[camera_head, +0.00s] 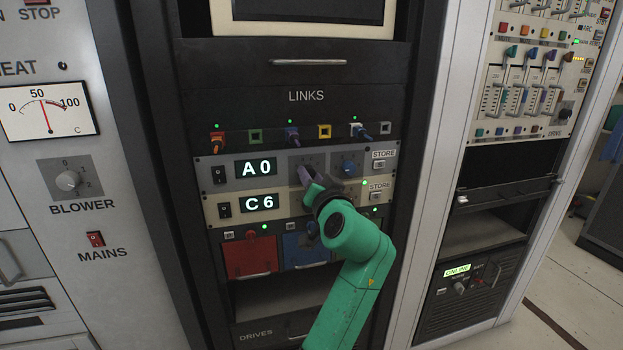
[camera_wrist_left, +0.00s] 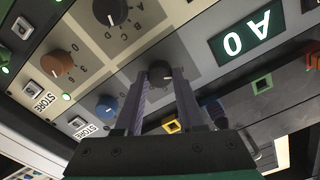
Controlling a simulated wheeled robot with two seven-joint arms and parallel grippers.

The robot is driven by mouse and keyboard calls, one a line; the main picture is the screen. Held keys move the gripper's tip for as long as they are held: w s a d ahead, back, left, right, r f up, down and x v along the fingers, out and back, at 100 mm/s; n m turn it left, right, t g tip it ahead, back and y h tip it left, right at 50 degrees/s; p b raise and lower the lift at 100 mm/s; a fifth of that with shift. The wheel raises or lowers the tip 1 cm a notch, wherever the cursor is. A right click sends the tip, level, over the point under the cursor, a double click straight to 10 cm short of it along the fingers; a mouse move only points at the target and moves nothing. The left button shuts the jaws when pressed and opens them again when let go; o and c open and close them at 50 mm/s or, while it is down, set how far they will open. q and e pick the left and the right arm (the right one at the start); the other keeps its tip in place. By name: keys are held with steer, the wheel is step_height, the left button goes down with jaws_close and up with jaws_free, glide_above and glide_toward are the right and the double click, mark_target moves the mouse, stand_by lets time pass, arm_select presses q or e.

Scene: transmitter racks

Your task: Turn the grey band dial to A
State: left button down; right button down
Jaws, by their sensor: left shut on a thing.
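The grey panel (camera_head: 232,185) carries a lit display (camera_head: 255,168) reading A0. Its dark grey band dial (camera_wrist_left: 161,73) sits beside that display, between my left fingers in the left wrist view. My left gripper (camera_head: 304,177) is shut on this dial, with one finger on each side of it. The dial's pointer and letters are too small or covered to read. My right gripper is in neither view.
A blue dial (camera_head: 348,166) and a STORE button (camera_head: 379,165) sit right of the band dial. Below, a cream panel with display (camera_head: 262,203) reads C6. Its black dial (camera_wrist_left: 110,12) and orange dial (camera_wrist_left: 57,65) are close by. Cabled sockets (camera_head: 292,134) line the row above.

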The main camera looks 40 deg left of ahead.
arm_select(q)
steer(key=c, duration=0.5)
jaws_free()
steer(key=shift+d, duration=0.1)
steer(key=b+v, duration=0.1)
steer(key=v, duration=1)
steer(key=shift+s+d, duration=0.25)
steer(key=shift+d, duration=0.1)
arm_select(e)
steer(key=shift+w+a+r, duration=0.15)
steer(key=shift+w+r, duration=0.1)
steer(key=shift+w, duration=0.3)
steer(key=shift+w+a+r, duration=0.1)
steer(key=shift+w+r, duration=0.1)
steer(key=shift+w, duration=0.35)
